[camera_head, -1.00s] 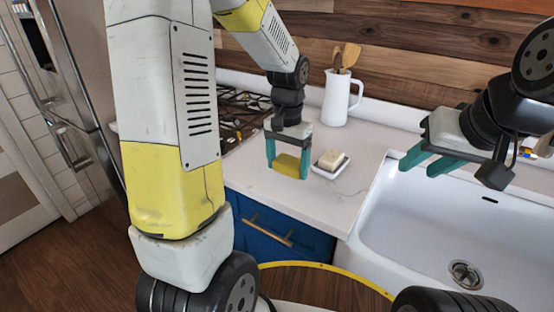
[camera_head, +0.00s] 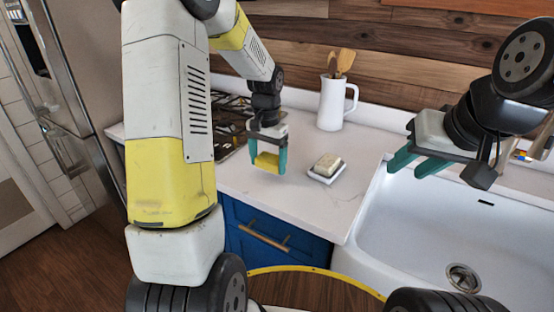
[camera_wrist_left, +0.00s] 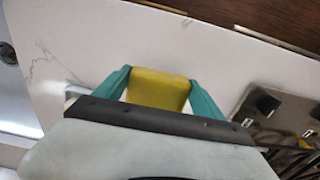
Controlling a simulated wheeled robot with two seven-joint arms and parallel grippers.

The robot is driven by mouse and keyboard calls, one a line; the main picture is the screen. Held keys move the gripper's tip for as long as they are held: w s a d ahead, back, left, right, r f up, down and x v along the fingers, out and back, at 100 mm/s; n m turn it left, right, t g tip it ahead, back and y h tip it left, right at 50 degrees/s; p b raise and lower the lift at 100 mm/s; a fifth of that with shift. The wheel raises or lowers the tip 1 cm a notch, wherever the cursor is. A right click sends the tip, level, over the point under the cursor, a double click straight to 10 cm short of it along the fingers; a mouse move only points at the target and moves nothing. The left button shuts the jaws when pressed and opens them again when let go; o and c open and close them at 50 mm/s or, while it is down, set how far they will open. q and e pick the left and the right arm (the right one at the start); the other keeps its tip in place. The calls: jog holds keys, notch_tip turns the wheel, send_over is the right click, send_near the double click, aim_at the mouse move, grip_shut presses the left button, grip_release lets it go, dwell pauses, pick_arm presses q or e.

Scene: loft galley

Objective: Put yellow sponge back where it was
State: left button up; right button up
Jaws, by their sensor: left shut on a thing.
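The yellow sponge (camera_head: 266,162) is held between the teal fingers of my left gripper (camera_head: 267,163), above the white counter left of the soap dish. In the left wrist view the sponge (camera_wrist_left: 158,89) sits between both fingers, with the counter beyond it. A small white dish (camera_head: 327,174) with a pale block (camera_head: 328,163) in it stands on the counter to the right of my left gripper. My right gripper (camera_head: 416,166) hangs over the left part of the sink with its teal fingers apart and nothing seen between them.
The white sink (camera_head: 435,225) is at the right. A white pitcher (camera_head: 331,104) with wooden utensils stands at the back by the wooden wall. The stove (camera_head: 228,115) is left of my left gripper. The counter (camera_head: 300,198) in front of the dish is clear.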

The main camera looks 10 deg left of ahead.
aim_at(268, 169)
pick_arm(q)
jog(key=shift+w+a+f, duration=0.25)
jog(key=shift+w, duration=0.25)
jog(key=shift+f, duration=1.55)
jog(key=o, duration=1.3)
jog(key=shift+f, duration=0.15)
